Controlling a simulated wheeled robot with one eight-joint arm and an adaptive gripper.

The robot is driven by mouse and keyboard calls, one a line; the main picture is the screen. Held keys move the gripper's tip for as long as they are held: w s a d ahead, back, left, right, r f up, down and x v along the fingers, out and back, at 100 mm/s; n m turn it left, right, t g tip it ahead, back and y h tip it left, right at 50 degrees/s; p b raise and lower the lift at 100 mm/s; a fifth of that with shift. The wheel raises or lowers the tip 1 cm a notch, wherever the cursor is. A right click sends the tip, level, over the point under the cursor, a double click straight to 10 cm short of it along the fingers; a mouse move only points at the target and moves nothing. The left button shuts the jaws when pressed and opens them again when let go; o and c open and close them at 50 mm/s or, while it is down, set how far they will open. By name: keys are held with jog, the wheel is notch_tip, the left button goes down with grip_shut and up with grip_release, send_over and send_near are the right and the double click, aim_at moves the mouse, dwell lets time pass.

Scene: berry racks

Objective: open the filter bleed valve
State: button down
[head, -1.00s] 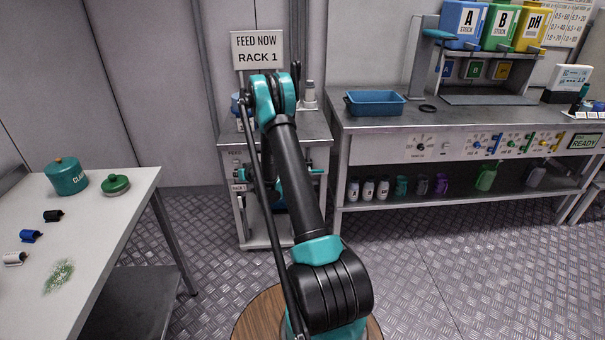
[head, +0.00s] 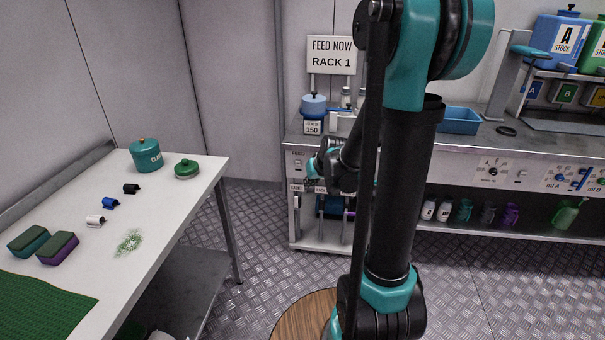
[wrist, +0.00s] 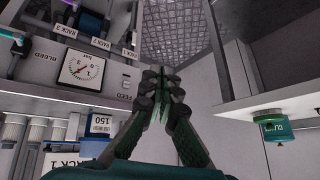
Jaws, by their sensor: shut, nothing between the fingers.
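The feed station (head: 297,225) stands under the "FEED NOW RACK 1" sign in the head view, partly hidden by my arm. In the wrist view its panel (wrist: 50,80) appears turned over, with a BLEED label (wrist: 45,57) left of a round pressure gauge (wrist: 82,70). A teal fitting (wrist: 12,35) with a pinkish light beside it shows at the upper left edge near that label; I cannot tell if it is the bleed valve or how it is set. My gripper (wrist: 162,85) is shut and empty, beside the FEED label end of the panel, apart from the BLEED label.
RACK 1 (wrist: 130,53) and RACK 2 (wrist: 100,43) labels sit along the station edge. A blue-lidded pot (head: 314,106) marked 150 stands on top. A white table (head: 190,215) with a teal canister (head: 146,155) is at left; a workbench (head: 480,150) is at right.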

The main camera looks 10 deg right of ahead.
jog(key=s+d+f+g+h, duration=0.1)
jog(key=s, duration=1)
jog(key=s+d+f+m+g+h, duration=0.1)
jog(key=s+d, duration=0.1)
jog(key=s, duration=1)
jog(key=shift+d+f+g, duration=0.2)
jog(key=shift+d+g, duration=0.05)
jog(key=shift+g, duration=0.05)
jog(key=shift+s, duration=0.1)
